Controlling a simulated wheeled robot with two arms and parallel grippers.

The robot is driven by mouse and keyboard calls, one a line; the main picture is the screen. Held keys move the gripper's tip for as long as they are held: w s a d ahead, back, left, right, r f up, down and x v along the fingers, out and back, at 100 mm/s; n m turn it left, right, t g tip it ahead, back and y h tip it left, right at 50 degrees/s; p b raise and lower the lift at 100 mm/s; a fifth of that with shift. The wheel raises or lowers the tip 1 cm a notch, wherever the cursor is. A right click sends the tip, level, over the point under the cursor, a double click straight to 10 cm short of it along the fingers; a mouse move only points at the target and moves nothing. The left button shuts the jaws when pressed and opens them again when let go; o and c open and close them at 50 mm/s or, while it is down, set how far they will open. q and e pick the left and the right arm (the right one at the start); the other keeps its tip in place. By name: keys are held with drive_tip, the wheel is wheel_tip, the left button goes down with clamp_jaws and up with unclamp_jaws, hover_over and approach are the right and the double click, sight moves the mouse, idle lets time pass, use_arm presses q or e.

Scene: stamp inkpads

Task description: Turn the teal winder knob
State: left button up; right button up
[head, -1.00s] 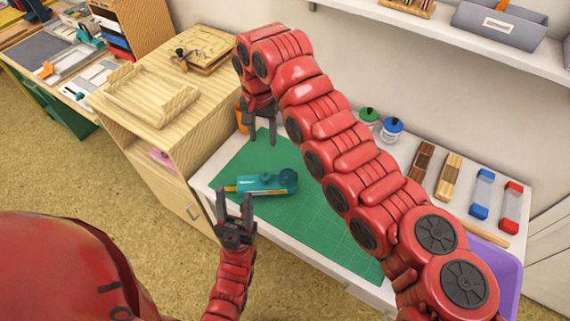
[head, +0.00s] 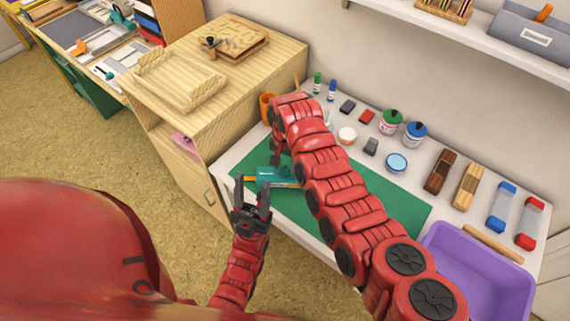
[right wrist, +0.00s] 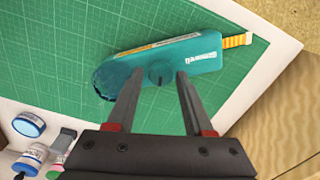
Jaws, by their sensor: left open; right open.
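The teal winder (head: 268,172) lies on the green cutting mat (head: 400,205), partly hidden by my right arm in the head view. In the right wrist view the winder (right wrist: 195,55) shows a small round teal knob (right wrist: 160,73) on top and a ridged round end (right wrist: 106,80). My right gripper (right wrist: 157,78) is open, its fingertips on either side of the small knob; contact cannot be told. My left gripper (head: 252,190) is open and empty at the winder's near side, by the mat's front edge. A yellow striped end (right wrist: 237,41) sticks out of the winder.
A wooden cabinet (head: 180,150) stands left of the white table. A purple bin (head: 480,275) is at the right. The mat's right part is clear.

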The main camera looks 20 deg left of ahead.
drive_tip(key=shift+f, duration=0.4)
drive_tip(key=shift+c, duration=0.2)
clamp_jaws()
